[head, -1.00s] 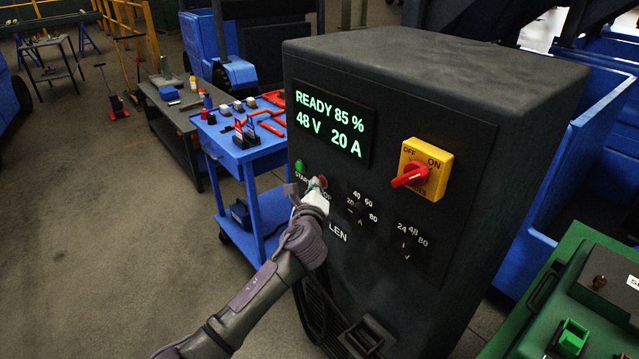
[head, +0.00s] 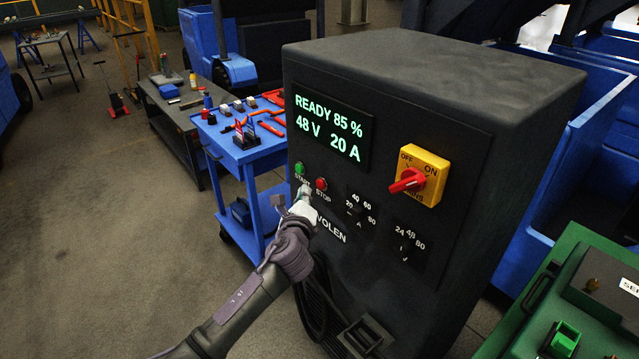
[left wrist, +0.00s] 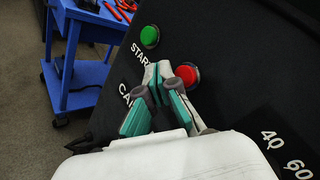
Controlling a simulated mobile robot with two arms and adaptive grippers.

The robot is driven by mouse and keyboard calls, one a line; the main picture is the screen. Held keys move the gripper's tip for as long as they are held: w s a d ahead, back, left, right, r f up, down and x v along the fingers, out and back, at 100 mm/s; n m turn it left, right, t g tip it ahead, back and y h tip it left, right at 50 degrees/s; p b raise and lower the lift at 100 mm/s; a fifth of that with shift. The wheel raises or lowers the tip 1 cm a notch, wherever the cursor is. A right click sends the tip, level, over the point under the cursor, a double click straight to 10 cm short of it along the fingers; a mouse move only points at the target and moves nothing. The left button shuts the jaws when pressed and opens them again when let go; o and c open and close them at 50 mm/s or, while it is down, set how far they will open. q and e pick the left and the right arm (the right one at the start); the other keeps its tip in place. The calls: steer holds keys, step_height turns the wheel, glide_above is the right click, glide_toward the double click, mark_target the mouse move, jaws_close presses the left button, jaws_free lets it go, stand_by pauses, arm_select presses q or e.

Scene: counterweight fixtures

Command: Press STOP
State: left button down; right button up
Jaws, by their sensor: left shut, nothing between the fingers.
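The red STOP button (head: 321,184) is on the dark front panel of the charger cabinet (head: 468,130), with its label below it. The green START button (head: 299,168) is to its left. My left gripper (head: 305,190) is shut and empty, its tips in front of the panel just left of and below the red button. In the left wrist view the gripper (left wrist: 162,74) has its tips beside the red button (left wrist: 187,76), one finger overlapping its left edge; the green button (left wrist: 149,36) is clear. I cannot tell if the tips touch the panel. My right gripper is out of view.
The lit display (head: 331,124) reads READY 85 %, 48 V 20 A. A yellow switch with a red handle (head: 424,172) and two dials are to the right. A blue tool cart (head: 240,152) stands left of the cabinet. Green equipment (head: 590,260) is at lower right.

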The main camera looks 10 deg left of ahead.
arm_select(q)
steer(key=s+a+p, duration=0.1)
steer(key=s+a, duration=0.1)
steer(key=s, duration=0.1)
steer(key=shift+a+r, duration=0.1)
steer(key=shift+a, duration=0.05)
stand_by(0.6)
steer(key=s+a+f+n+g, duration=0.1)
steer(key=s+f+n+g, duration=0.1)
steer(key=f, duration=0.8)
steer(key=s+a+f+n+g, duration=0.1)
steer(key=s+f+n+g, duration=0.15)
steer(key=f, duration=0.65)
steer(key=s+a+f+n+g+h, duration=0.1)
steer(key=s+f+n+g, duration=0.15)
steer(key=s+f, duration=0.7)
steer(key=s+f+n+g, duration=0.2)
steer(key=s+f+n, duration=0.3)
steer(key=f, duration=0.7)
steer(key=s+f+n+g, duration=0.2)
steer(key=s+f, duration=0.3)
steer(key=s, duration=0.8)
steer(key=s+f+n+g+h, duration=0.1)
steer(key=s+f+n, duration=0.3)
steer(key=s, duration=0.9)
steer(key=s+f+n+g, duration=0.4)
steer(key=s+f, duration=0.3)
steer(key=s, duration=0.6)
steer(key=shift+s, duration=0.25)
steer(key=shift+d+f, duration=0.1)
